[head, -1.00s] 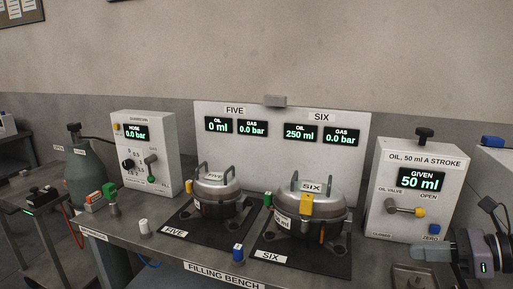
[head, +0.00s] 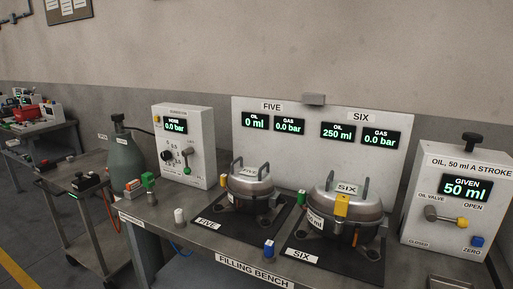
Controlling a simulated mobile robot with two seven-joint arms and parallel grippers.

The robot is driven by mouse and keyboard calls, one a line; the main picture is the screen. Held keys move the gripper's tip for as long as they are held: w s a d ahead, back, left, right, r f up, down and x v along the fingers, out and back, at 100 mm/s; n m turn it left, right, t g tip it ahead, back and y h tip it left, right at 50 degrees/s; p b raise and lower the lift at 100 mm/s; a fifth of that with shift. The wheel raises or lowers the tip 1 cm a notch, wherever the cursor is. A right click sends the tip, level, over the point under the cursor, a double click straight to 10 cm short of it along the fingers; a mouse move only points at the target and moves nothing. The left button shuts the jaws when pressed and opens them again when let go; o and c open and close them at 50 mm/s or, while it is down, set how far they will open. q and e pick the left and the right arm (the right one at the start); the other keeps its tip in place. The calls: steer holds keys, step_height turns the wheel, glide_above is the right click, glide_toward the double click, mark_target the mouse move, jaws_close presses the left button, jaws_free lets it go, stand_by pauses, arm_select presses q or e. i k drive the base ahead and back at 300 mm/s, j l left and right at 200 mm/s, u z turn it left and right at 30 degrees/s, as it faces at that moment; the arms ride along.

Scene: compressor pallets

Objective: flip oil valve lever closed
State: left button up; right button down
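The oil box (head: 456,200) stands at the right end of the bench, labelled "OIL, 50 ml A STROKE", with a black knob on top. Its display (head: 466,188) reads GIVEN 50 ml. The oil valve lever (head: 446,220) has a grey pivot and a yellow tip (head: 463,224). It points right and slightly down, below the word OPEN; the word CLOSED is at the lower left of the panel. A blue ZERO button (head: 477,241) is at the lower right. Neither gripper shows in the head view now.
Compressors FIVE (head: 250,186) and SIX (head: 345,212) sit on black mats. The board (head: 323,150) behind reads 0 ml for FIVE and 250 ml for SIX. A gauge box (head: 184,147), a green gas bottle (head: 127,160) and a cart (head: 75,189) are left.

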mark_target(462, 222)
steer(key=z, duration=1.3)
